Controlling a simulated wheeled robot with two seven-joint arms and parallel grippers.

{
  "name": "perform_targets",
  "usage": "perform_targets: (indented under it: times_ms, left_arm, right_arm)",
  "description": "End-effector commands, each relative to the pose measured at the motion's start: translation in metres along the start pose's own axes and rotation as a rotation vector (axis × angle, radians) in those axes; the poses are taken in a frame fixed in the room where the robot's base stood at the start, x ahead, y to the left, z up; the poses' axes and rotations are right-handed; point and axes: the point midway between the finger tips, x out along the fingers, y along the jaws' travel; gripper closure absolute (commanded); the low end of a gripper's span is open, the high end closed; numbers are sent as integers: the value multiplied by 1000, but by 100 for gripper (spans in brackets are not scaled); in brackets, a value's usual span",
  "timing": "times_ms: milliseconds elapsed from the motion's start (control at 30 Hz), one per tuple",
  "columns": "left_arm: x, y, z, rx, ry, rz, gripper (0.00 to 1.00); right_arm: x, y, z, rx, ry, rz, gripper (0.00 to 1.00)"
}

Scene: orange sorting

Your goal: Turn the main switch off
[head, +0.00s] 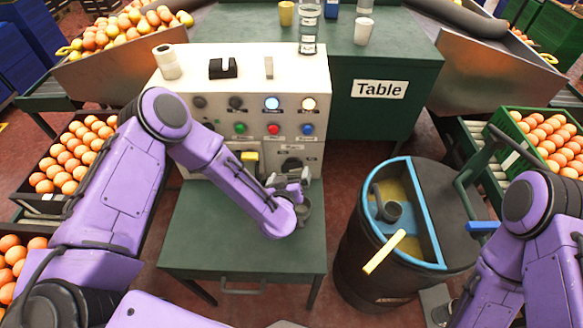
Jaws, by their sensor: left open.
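The control box (225,75) stands on a green stand behind my left gripper. A black rotary switch (291,164) is on the lower right of its front panel; I take it for the main switch, but its label is too small to read. A yellow part (249,157) sits to its left. My left gripper (291,184) is open just below and in front of the rotary switch, partly overlapping it; I cannot tell whether it touches. My right arm is at the right edge, and its gripper does not show.
A dark round bin (350,245) with a blue rim stands right of the stand (195,235). Orange crates (45,200) line the left side. A green table (410,100) is behind.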

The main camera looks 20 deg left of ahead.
Motion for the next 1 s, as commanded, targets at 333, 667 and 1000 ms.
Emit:
perform_targets:
  times_ms: [333, 667, 1000]
  left_arm:
    - [41, -2, 0, -1, 0, -4, 0]
    - [41, -2, 0, -1, 0, -3, 42]
    - [41, -2, 0, -21, 1, 6, 54]
  right_arm:
    - [-3, 0, -2, 0, 1, 0, 57]
    - [-3, 0, -2, 0, 1, 0, 57]
    - [0, 0, 0, 0, 1, 0, 57]
